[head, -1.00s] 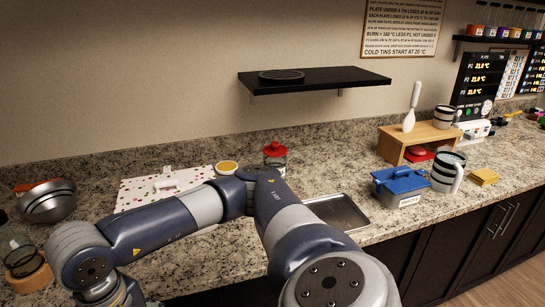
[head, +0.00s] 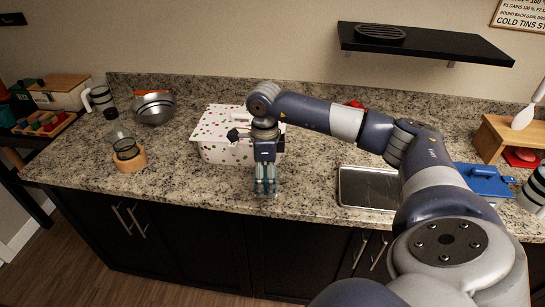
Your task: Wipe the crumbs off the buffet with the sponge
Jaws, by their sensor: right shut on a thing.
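My right gripper (head: 266,188) points down over the front part of the speckled granite buffet top (head: 320,150), just in front of a white spotted box (head: 225,150). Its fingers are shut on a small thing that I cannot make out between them. I cannot tell if that thing touches the counter. No sponge shows clearly. I cannot tell any crumbs from the dark specks of the granite. My left gripper is not in view.
A sunken metal tray (head: 368,188) lies right of the gripper. A glass jar on a wooden ring (head: 128,155) and metal bowls (head: 154,108) stand at left. A blue-lidded container (head: 482,180) is partly behind my arm.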

